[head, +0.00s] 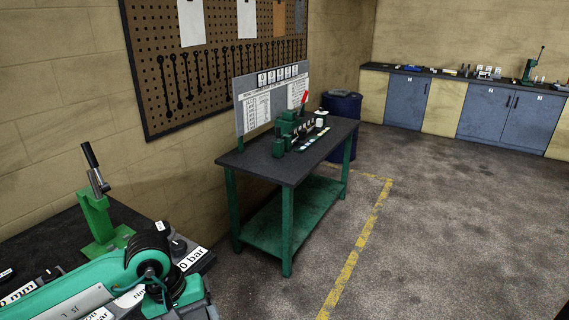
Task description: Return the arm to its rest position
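A long teal arm-shaped body (68,288) with a pale side panel reaches in from the lower left. It ends in a round black and teal joint (147,258) with a cable. I cannot tell whether it is part of the jack or my own arm. Behind it a bright green stand (98,222) on a dark bench carries a lever with a black handle (89,155), which leans up and to the left. Neither gripper shows in the head view.
Readout labels "0 bar" (192,259) and "0 mm" (17,294) sit near the teal body. A green workbench (288,228) with a sign board (272,96) stands ahead. Cabinets (497,111) line the far wall. The floor (440,240) at the right is clear.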

